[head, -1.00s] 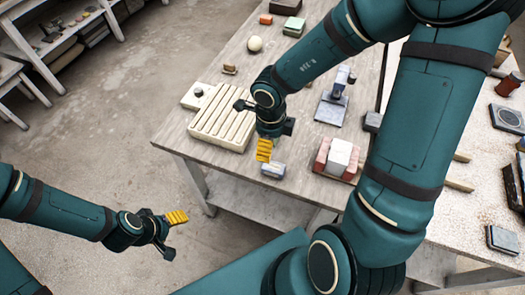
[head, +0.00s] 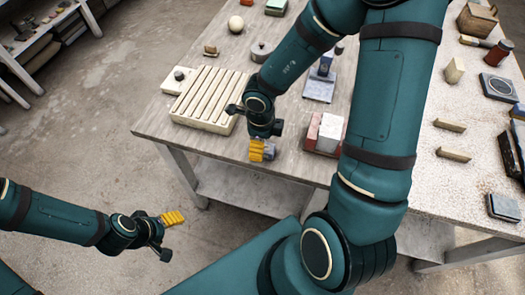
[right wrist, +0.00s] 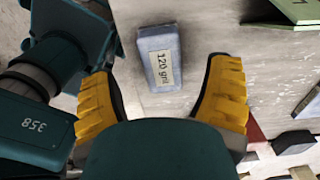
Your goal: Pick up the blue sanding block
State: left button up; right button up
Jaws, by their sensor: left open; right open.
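The blue sanding block (right wrist: 160,45) lies on the table with a "120 grit" label facing up in the right wrist view. In the head view only part of the block (head: 271,151) shows, near the table's front edge, beside the yellow fingers. My right gripper (head: 258,150) is open above it. In the right wrist view its two yellow fingers (right wrist: 163,82) are spread, and the block lies ahead of and between them, apart from both. My left gripper (head: 173,219) is open and empty, off to the left over the floor.
A cream slotted rack (head: 172,113) is left of the right gripper. A reddish block (head: 313,130) and a pale block (head: 330,133) stand to the right. A stand with a blue-grey base (head: 320,90) is farther back. The front table edge is close.

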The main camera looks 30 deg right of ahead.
jog(key=f+b, duration=0.1)
jog(key=f, duration=0.2)
jog(key=shift+d+f+b, duration=0.2)
jog(key=shift+b, duration=0.15)
jog(key=shift+r, duration=0.1)
jog(key=shift+c, duration=0.9)
jog(key=shift+s, duration=0.1)
jog(key=c, duration=1.1)
jog(key=shift+r, duration=0.1)
notch_tip(320, 180, up, 10)
jog(key=p, duration=0.6)
